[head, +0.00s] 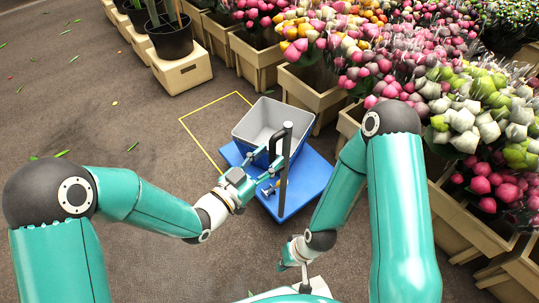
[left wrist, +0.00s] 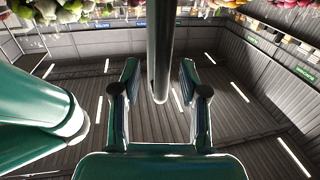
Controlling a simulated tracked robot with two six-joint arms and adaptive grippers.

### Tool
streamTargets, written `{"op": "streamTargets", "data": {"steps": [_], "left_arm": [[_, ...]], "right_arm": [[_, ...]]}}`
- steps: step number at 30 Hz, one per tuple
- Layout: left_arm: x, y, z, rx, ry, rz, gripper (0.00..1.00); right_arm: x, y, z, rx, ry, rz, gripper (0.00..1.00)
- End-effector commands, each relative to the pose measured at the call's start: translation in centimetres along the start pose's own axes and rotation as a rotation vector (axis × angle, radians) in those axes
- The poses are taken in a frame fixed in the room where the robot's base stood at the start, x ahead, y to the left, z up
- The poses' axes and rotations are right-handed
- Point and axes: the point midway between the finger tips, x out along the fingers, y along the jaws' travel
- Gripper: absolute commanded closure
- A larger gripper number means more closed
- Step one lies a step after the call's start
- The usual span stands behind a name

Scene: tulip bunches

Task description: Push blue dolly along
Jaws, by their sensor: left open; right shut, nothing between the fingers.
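The blue dolly (head: 313,187) stands on the floor in the middle of the head view. It carries a grey crate (head: 249,121) and has a dark upright handle post (head: 284,175) on its near side. My left gripper (head: 268,172) is open at the post. In the left wrist view the post (left wrist: 161,45) shows between the two spread fingers (left wrist: 160,75), with visible gaps to both; I see no grip on it. My right gripper (head: 303,278) is shut and empty, low in the head view, nearer to me than the dolly and apart from it.
A yellow outline (head: 204,149) marks the floor at the dolly's far left. Wooden crates (head: 310,92) of tulip bunches line the back and right, close to the dolly. The floor at left is mostly clear, with scattered leaves.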

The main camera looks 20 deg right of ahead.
Motion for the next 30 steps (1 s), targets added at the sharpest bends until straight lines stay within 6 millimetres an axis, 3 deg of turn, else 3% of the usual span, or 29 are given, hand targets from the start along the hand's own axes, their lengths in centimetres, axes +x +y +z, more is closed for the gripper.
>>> {"op": "streamTargets", "data": {"steps": [6, 16, 24, 30], "left_arm": [[2.0, 0.0, 0.1, 0.000, 0.000, 0.000, 0.57], [2.2, 0.0, 0.0, -0.001, -0.001, -0.001, 0.57], [2.2, 0.0, 0.0, 0.000, -0.001, 0.000, 1.00], [2.2, 0.1, 0.0, 0.000, -0.001, 0.003, 1.00]], "right_arm": [[0.3, 0.1, 0.0, 0.000, 0.000, 0.000, 1.00], [0.3, 0.1, 0.0, 0.000, 0.000, 0.000, 1.00], [0.3, 0.1, 0.0, 0.000, 0.000, 0.000, 1.00], [0.3, 0.1, 0.0, 0.000, 0.000, 0.000, 1.00]]}}
